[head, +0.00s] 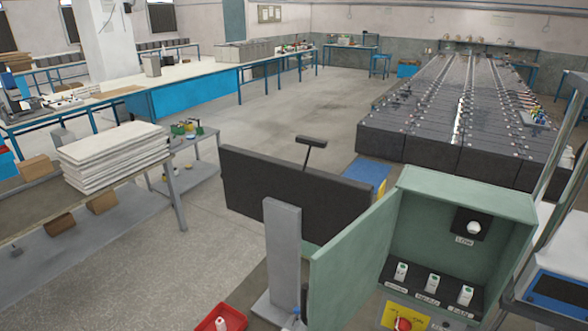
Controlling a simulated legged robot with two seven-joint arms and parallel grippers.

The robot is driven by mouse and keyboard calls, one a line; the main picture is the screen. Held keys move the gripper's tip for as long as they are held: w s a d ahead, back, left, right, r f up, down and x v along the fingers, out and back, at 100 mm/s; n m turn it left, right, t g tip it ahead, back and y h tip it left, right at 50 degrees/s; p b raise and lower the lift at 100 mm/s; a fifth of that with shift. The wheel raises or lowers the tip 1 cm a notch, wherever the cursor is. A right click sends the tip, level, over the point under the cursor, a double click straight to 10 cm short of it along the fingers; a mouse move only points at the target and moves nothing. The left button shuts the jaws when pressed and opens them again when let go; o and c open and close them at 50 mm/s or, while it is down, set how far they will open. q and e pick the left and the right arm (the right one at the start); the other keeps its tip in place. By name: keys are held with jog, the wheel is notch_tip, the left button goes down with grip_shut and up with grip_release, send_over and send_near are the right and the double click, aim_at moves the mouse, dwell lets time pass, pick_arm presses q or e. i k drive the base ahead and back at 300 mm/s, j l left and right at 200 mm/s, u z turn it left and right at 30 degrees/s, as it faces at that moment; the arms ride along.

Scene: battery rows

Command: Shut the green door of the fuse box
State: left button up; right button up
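The green fuse box (515,208) stands at the lower right with its front open. Its green door (345,262) stands open, swung out to the left from the box's left edge. Inside, several white switches (433,283) sit in a row on a dark panel, with a round white knob labelled LOW (474,227) above them. A red rotary switch on a yellow plate (404,320) shows at the bottom edge. The box's lower part is cut off by the frame. Neither of my grippers is in view.
A grey upright post (283,250) and a dark panel (290,195) stand just left of the door. A red tray (218,318) is at the bottom. Rows of dark batteries (435,155) fill the back right. A bench with stacked white boards (115,155) stands left; floor between is open.

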aim_at(344, 273)
jog(key=k, duration=0.65)
jog(key=j+z, duration=0.1)
jog(key=z, duration=0.4)
jog(key=i+j+z, duration=0.1)
jog(key=z, duration=0.4)
jog(key=j+z, duration=0.1)
jog(key=z, duration=0.4)
jog(key=j+z, duration=0.1)
jog(key=z, duration=0.4)
jog(key=k+j, duration=0.1)
jog(key=j, duration=0.4)
jog(key=k+j, duration=0.1)
jog(key=j, duration=0.9)
jog(key=k+j, duration=0.15)
jog(key=j, duration=0.35)
jog(key=k+j, duration=0.1)
jog(key=j, duration=0.4)
jog(key=z, duration=0.05)
